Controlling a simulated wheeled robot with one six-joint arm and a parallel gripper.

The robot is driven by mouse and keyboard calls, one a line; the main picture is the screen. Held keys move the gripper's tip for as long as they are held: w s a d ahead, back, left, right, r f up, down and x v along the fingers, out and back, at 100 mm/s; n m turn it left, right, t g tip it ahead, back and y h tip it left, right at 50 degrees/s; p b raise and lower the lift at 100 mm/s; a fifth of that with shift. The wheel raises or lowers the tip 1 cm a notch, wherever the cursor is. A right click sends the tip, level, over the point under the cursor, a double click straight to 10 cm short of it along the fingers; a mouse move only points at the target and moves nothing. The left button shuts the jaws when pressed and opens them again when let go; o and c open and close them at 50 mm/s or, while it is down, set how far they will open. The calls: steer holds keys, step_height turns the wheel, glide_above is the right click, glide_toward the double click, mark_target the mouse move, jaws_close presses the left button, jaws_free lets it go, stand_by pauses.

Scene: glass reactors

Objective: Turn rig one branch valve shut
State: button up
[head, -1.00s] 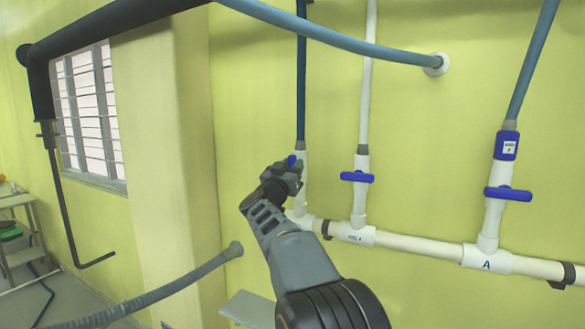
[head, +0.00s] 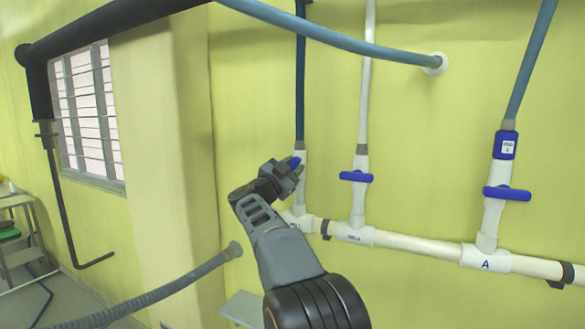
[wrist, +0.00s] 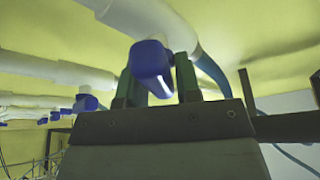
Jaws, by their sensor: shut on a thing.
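My gripper (head: 294,170) is at the leftmost white branch pipe, below a dark blue hose. It is shut on a blue valve handle (wrist: 152,68), which shows nearly end-on between the two green fingers in the wrist view. In the head view the gripper hides most of this handle; a little blue shows beside the fingers. The handle's exact angle to its pipe is hard to tell. The white valve body (head: 301,163) shows just right of the fingers.
A middle branch has a blue handle (head: 356,177) lying crosswise to its pipe. A right branch, marked A, has another crosswise blue handle (head: 507,193). A white main pipe (head: 404,244) runs below them. A grey hose (head: 175,287) lies left of my arm.

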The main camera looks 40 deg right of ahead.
steer(key=m+g, duration=0.1)
steer(key=m, duration=0.3)
steer(key=m+g+y+p, duration=0.1)
steer(key=m+g, duration=0.1)
steer(key=m, duration=0.2)
steer(key=shift+s+f, duration=0.1)
steer(key=m+y, duration=0.1)
steer(key=m, duration=0.1)
steer(key=m+g+p, duration=0.1)
steer(key=m, duration=0.1)
steer(key=shift+f+m+y, duration=0.2)
steer(key=shift+m+y, duration=0.2)
steer(key=o, duration=0.8)
steer(key=a+b, duration=0.1)
steer(key=a, duration=0.3)
steer(key=s+a, duration=0.1)
steer(key=a, duration=0.4)
steer(key=a+b, duration=0.1)
steer(key=a, duration=0.3)
steer(key=shift+s+a+b, duration=0.2)
steer(key=shift+a+b, duration=0.15)
